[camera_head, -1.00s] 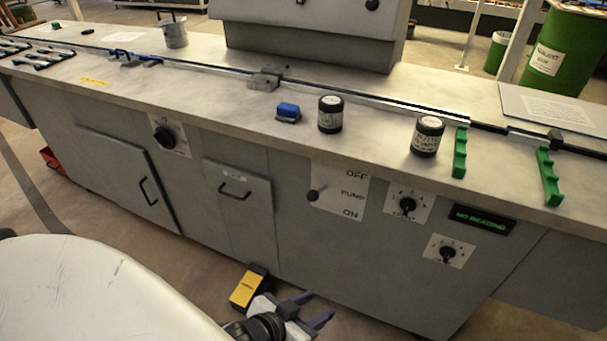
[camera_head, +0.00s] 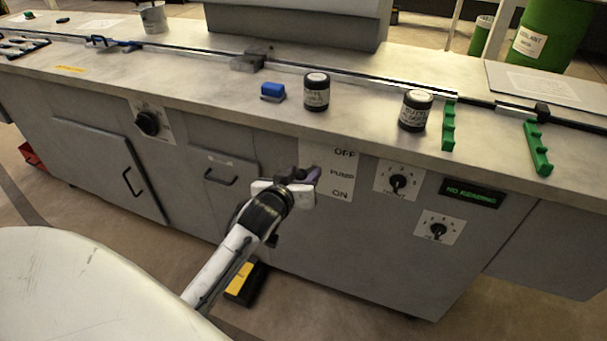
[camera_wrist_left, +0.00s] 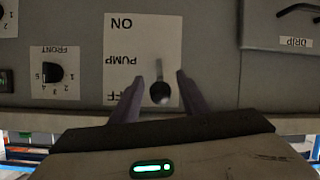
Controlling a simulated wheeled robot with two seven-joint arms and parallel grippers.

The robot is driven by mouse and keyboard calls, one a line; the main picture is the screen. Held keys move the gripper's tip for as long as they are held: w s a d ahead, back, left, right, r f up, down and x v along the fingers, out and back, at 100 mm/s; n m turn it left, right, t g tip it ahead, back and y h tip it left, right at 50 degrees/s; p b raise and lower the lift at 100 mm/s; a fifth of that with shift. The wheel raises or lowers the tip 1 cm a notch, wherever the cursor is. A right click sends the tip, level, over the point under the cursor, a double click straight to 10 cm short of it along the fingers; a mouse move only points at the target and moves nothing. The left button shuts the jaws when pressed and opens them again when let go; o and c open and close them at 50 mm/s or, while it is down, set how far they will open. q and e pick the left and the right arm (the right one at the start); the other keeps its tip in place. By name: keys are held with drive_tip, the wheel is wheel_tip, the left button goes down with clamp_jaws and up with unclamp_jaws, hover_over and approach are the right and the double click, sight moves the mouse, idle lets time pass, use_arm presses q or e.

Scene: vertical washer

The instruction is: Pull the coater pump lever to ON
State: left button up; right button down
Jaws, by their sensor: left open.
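The white pump plate (camera_head: 341,170), marked OFF at top, PUMP and ON at bottom, is on the grey cabinet front. My left gripper (camera_head: 308,174) is in front of its left part and hides the lever in the head view. In the left wrist view the plate (camera_wrist_left: 125,40) appears upside down. There the pump lever (camera_wrist_left: 160,90), a short metal rod with a dark round knob, shows between the two purple fingers of the open left gripper (camera_wrist_left: 160,99). The knob lies towards the OFF side in that view. Whether a finger touches it, I cannot tell. My right gripper is not in view.
Dial plates (camera_head: 398,181) and a green NO READING display (camera_head: 472,193) are right of the pump plate. A drawer handle (camera_head: 221,180) is to the left. Dark jars (camera_head: 316,92) and a blue block (camera_head: 272,91) stand on the countertop above.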

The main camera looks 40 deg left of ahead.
use_arm(q)
drive_tip(key=shift+w+a+f, duration=0.1)
drive_tip(key=shift+w, duration=0.2)
clamp_jaws()
drive_tip(key=shift+f, duration=0.1)
